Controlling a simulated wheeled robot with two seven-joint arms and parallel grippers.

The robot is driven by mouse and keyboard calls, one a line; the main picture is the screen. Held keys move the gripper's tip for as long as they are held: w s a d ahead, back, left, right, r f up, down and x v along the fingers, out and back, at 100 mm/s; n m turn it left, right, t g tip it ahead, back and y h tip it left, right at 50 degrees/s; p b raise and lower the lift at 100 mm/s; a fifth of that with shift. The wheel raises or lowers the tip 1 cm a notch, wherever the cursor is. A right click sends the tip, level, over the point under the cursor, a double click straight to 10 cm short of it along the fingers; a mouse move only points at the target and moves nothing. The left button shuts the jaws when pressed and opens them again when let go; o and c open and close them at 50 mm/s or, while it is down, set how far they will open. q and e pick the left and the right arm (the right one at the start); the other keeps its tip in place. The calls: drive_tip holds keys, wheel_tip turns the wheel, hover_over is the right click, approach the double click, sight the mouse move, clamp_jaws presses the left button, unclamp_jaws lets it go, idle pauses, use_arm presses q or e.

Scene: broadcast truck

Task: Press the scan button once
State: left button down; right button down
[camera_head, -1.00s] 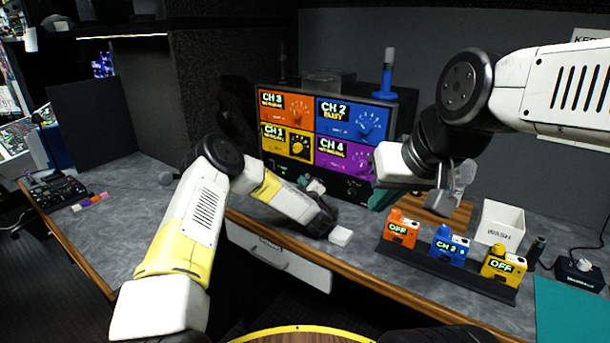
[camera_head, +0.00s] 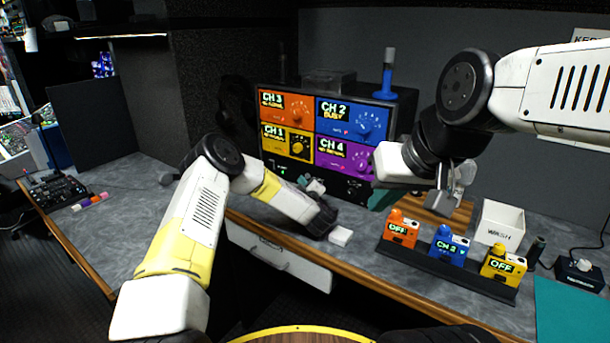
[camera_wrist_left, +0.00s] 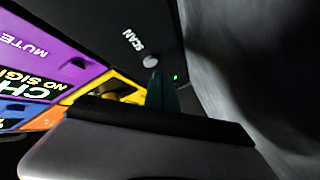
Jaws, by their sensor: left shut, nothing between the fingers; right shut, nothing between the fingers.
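The channel unit (camera_head: 330,137) stands at the back of the desk, with orange, blue, yellow and purple panels above a black strip. The scan button (camera_wrist_left: 150,61) is a small round grey knob beside the word SCAN on a black face in the left wrist view, near a green light. I cannot make it out in the head view. My left gripper (camera_head: 314,186) is shut and empty in front of the unit's lower part. Whether it touches the button cannot be told. My right gripper (camera_head: 437,201) is shut and empty above the desk, right of the unit.
Orange (camera_head: 401,232), blue (camera_head: 449,247) and yellow (camera_head: 502,266) boxes stand on a dark rail at the desk's front right. A white bin (camera_head: 500,228) is behind them. A teal mat (camera_head: 570,310) lies at far right. The left desk surface is mostly clear.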

use_arm(q)
drive_tip(key=shift+w+d, duration=0.1)
idle(0.4)
drive_tip(key=shift+w+d, duration=0.15)
drive_tip(key=shift+w, duration=0.1)
drive_tip(key=shift+w+d, duration=0.25)
drive_tip(key=shift+w, duration=0.05)
idle(0.7)
drive_tip(key=shift+s+a, duration=0.5)
drive_tip(key=shift+s, duration=0.15)
drive_tip(key=shift+s+a, duration=0.75)
drive_tip(key=shift+s, duration=0.3)
drive_tip(key=shift+s+a, duration=0.75)
drive_tip(key=shift+s, duration=0.25)
